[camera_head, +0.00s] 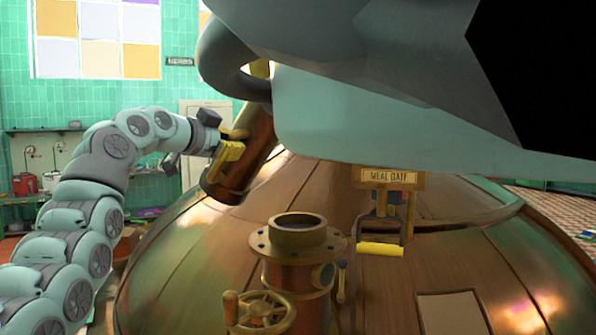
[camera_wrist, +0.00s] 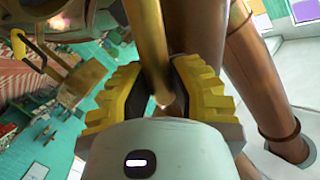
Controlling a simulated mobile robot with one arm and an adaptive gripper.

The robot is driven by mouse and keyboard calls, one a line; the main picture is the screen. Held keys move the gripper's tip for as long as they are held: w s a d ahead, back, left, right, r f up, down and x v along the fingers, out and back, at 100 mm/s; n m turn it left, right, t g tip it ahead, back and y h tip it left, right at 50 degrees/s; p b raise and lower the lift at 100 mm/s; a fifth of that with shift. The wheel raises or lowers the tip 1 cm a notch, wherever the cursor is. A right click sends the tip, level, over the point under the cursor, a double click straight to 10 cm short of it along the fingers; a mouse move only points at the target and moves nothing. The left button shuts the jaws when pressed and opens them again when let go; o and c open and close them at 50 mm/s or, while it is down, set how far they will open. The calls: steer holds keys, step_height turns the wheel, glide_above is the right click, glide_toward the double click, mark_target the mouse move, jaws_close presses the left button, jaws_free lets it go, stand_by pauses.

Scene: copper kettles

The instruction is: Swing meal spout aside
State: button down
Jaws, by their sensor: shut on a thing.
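The copper meal spout (camera_head: 252,150) slants down to the left above the kettle dome in the head view, its upper part hidden behind a large grey-green body. My gripper (camera_head: 230,150) reaches in from the left, its yellow pads at the spout's lower end. In the wrist view my gripper (camera_wrist: 158,90) has its ridged yellow pads on both sides of a brass bar (camera_wrist: 153,50), shut on it. A copper pipe (camera_wrist: 255,75) runs beside the bar. I cannot tell how the bar joins the spout.
An open flanged copper neck (camera_head: 298,240) stands on the kettle dome (camera_head: 170,270), with a brass handwheel (camera_head: 260,312) before it. A yellow-handled lever (camera_head: 381,249) hangs below a "MEAL GATE" sign (camera_head: 390,177). The grey-green body (camera_head: 400,120) overhangs the upper right.

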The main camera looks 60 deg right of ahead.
steer(key=c, duration=1)
jaws_free()
steer(key=shift+w+a+r, duration=0.2)
steer(key=shift+w, duration=0.3)
steer(key=shift+o, duration=0.7)
steer(key=shift+s+d, duration=0.1)
steer(key=shift+s, duration=0.1)
steer(key=a, duration=0.4)
steer(key=a+r, duration=0.1)
steer(key=a, duration=0.3)
steer(key=s+a+r, duration=0.1)
steer(key=a, duration=0.3)
steer(key=shift+d, duration=0.1)
